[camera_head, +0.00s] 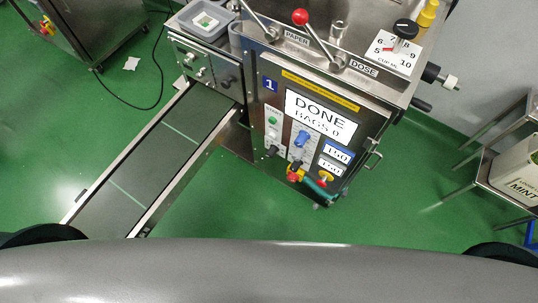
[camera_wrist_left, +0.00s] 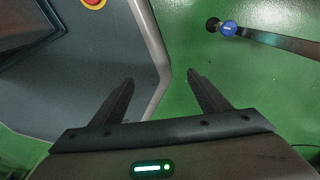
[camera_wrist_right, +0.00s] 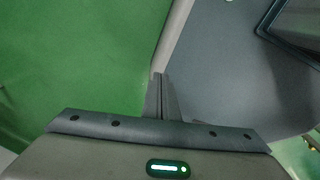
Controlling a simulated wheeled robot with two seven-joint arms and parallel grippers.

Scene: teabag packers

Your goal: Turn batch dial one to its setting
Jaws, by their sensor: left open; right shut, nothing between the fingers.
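The machine marked 1 stands ahead in the head view. Its front panel has a blue knob (camera_head: 302,139), which looks like the batch dial; its exact setting is too small to read. The screen (camera_head: 321,115) above it reads DONE, BAGS 0. Two small displays (camera_head: 338,153) to the knob's right seem to read 150. My left gripper (camera_wrist_left: 160,85) is open and empty in the left wrist view, over green floor and a grey surface. My right gripper (camera_wrist_right: 160,80) is shut and empty in the right wrist view. Neither gripper shows in the head view, and neither is at the knob.
A green start button (camera_head: 272,121), a black knob (camera_head: 272,151) and a red stop button (camera_head: 293,177) sit around the blue knob. A conveyor (camera_head: 150,160) runs left. A shelf stands right. Floor before the panel is clear.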

